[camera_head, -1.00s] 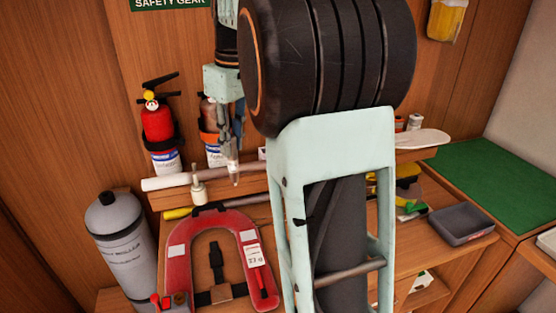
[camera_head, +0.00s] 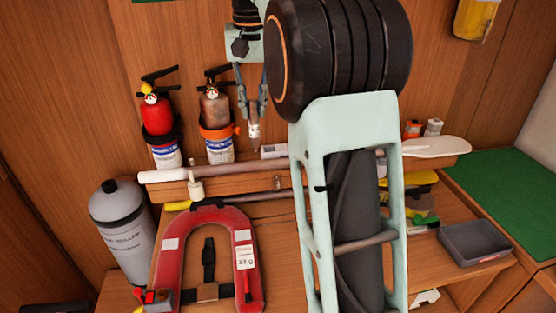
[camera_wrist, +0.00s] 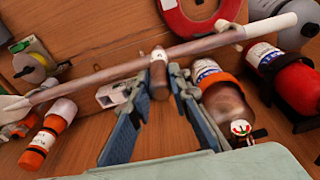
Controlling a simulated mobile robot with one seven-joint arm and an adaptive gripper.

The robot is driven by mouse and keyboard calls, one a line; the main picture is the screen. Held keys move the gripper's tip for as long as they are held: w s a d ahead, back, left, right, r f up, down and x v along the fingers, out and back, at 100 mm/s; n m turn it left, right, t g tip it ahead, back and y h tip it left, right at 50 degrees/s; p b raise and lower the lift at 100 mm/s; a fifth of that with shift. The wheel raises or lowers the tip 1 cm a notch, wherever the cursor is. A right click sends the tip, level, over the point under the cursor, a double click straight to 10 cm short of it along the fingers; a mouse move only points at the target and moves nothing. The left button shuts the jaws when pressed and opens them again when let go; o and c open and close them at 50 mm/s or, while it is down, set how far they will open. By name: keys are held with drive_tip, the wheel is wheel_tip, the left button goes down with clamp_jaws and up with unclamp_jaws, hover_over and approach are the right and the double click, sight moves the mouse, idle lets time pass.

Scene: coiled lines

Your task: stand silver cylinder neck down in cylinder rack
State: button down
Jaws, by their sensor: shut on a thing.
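My gripper (camera_head: 252,112) hangs above the back shelf, beside the orange-banded extinguisher. It is shut on a small shiny cylinder (camera_head: 253,132), which looks silver with brownish reflections and a pale label band. In the wrist view the small cylinder (camera_wrist: 159,78) sits between the fingertips (camera_wrist: 160,75), close to the long pole in the picture. Its neck end is hard to make out. A white block (camera_head: 273,151) lies on the shelf just below and right of it, also in the wrist view (camera_wrist: 112,95); I cannot tell whether it is the cylinder rack.
A long pole (camera_head: 215,172) lies along the shelf front. A red extinguisher (camera_head: 157,116) and an orange-banded one (camera_head: 217,130) stand at left. Below are a large grey cylinder (camera_head: 122,225), a red life jacket (camera_head: 172,260) and a grey tray (camera_head: 478,243). My arm hides the middle.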

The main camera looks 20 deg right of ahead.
drive_tip(key=shift+w+d, duration=0.25)
drive_tip(key=shift+w, duration=0.05)
drive_tip(key=w+d+f+p, duration=0.4)
drive_tip(key=w+d+f, duration=0.3)
drive_tip(key=w+f, duration=0.4)
drive_tip(key=shift+d+f, duration=0.2)
drive_tip(key=shift+f, duration=0.7)
drive_tip(key=shift+w, duration=0.1)
drive_tip(key=shift+f, duration=0.15)
drive_tip(key=c, duration=1.8)
unclamp_jaws()
